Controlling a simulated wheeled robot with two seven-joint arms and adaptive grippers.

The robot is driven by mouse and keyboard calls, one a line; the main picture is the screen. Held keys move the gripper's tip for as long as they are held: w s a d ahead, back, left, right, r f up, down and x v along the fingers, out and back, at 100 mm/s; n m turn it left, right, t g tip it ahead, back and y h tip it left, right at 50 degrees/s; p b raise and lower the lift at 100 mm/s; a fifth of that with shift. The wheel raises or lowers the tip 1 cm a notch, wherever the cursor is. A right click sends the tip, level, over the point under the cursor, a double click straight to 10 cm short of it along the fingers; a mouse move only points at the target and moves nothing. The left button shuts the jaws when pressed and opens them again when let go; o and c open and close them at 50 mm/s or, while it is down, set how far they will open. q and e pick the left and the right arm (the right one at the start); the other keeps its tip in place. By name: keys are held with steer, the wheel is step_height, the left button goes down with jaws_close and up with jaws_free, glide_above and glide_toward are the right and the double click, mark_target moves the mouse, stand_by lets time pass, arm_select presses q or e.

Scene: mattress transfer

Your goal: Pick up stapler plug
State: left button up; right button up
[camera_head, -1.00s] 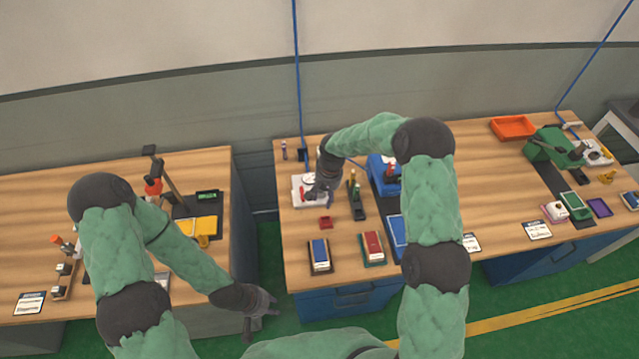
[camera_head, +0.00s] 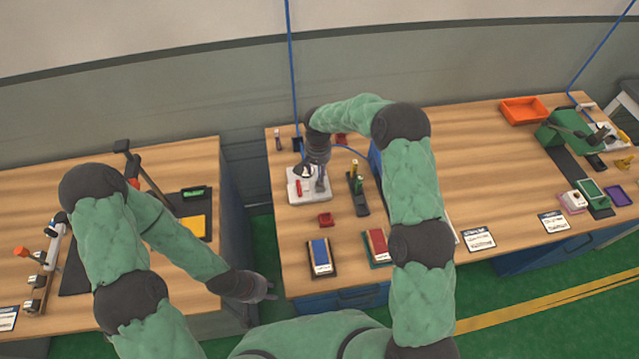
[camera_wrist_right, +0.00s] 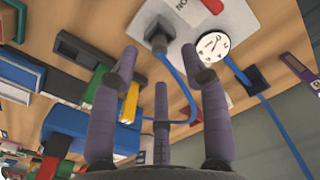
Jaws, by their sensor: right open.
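The dark plug (camera_wrist_right: 157,38) with a blue cord sits on a white panel (camera_head: 296,196), which also shows in the right wrist view (camera_wrist_right: 245,20). My right gripper (camera_head: 319,186) points down over the panel's right part. In the right wrist view the right gripper (camera_wrist_right: 166,75) is open and empty. Its fingers are spread, with the plug beyond them in the gap, apart from them as far as I can see. The plug is hidden by the gripper in the head view. My left gripper (camera_head: 268,290) hangs low by the table gap, its jaws unclear.
The panel carries a round gauge (camera_wrist_right: 214,47) and a red switch (camera_head: 299,187). A black tray (camera_head: 357,196), a small red block (camera_head: 325,220) and blue and red pads (camera_head: 320,254) lie nearby. The blue machine (camera_head: 375,165) is mostly behind my right arm.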

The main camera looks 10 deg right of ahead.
mark_target(320, 184)
steer(key=shift+w+d+f, duration=0.1)
steer(key=shift+d+f, duration=0.05)
steer(key=shift+f, duration=1.25)
steer(key=shift+w+d+f, duration=0.1)
steer(key=shift+f, duration=1.25)
jaws_close()
